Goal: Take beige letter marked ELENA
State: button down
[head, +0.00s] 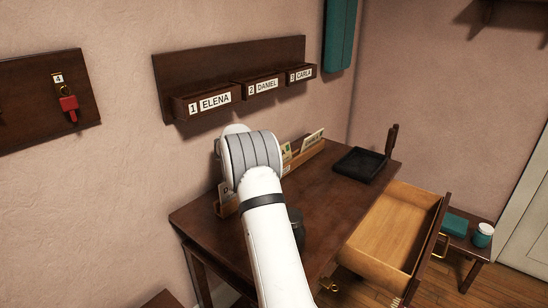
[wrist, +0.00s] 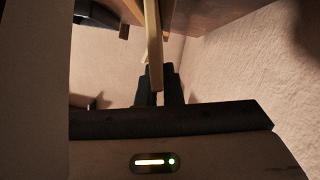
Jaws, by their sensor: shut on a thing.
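In the wrist view my gripper (wrist: 160,92) is shut on a thin beige letter (wrist: 154,45), seen edge-on between the dark fingers. No name can be read on it from here. In the head view my white arm reaches over the desk and hides the gripper and the held letter. A wooden letter rack (head: 229,208) stands along the back of the desk, partly behind my arm. Upright letters show in it at the right (head: 313,139) and at the left end (head: 225,188); I cannot read ELENA on them.
Wall boxes labelled ELENA (head: 215,101), DANIEL (head: 266,86) and CARLA (head: 303,75) hang above the desk (head: 335,195). A black tray (head: 360,164) sits at the desk's right. An open drawer (head: 393,235) juts out in front. A dark round object (head: 296,225) stands beside my arm.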

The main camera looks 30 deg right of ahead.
notch_tip(320, 180, up, 8)
jog(key=shift+f+p, duration=0.2)
jog(key=shift+p, duration=0.1)
jog(key=s+d+b, duration=0.1)
jog(key=s+d, duration=0.2)
jog(key=s, duration=0.5)
jog(key=s+d+b, duration=0.2)
jog(key=s+d, duration=0.1)
jog(key=s, duration=0.6)
jog(key=shift+f, duration=0.3)
jog(key=c, duration=2.2)
grip_release()
jog(key=shift+s, duration=0.1)
